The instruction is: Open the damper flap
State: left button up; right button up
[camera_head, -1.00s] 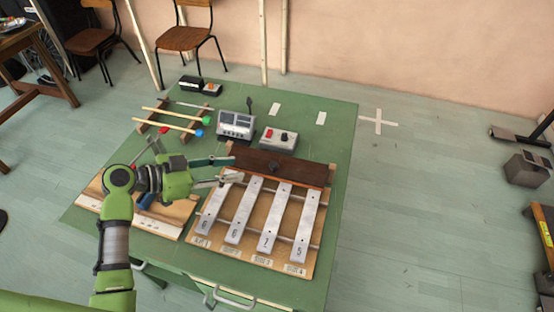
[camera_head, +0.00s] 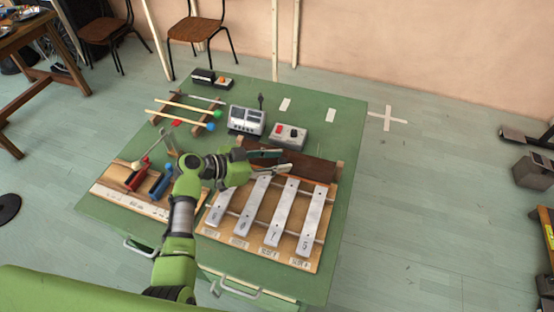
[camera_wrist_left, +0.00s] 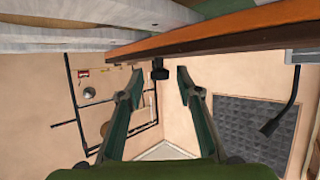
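The damper flap is a dark brown board (camera_head: 318,167) along the back edge of the metal-bar instrument (camera_head: 268,252). It looks lowered, lying near the far ends of the bars. In the left wrist view its orange-brown edge (camera_wrist_left: 225,38) crosses the top. A small black knob (camera_wrist_left: 160,70) sticks out from this edge. My left gripper (camera_head: 287,160) is at the flap's left part, its fingers pointing right. In the left wrist view the left gripper (camera_wrist_left: 158,76) is open, with the knob seen between its fingertips; I see no contact. My right gripper is not in view.
Behind the flap stand a grey meter box (camera_head: 247,121) and a switch box (camera_head: 289,136). Mallets (camera_head: 185,112) lie on a rack at the back left. A wooden board with red and blue parts (camera_head: 130,201) lies left of my arm. The green table's right strip (camera_head: 347,150) is clear.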

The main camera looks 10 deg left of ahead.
pick_arm(q)
jog(key=shift+c, duration=1)
grip_shut()
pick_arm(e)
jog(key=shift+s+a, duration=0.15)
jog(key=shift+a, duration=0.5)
pick_arm(q)
jog(key=shift+r, duration=0.1)
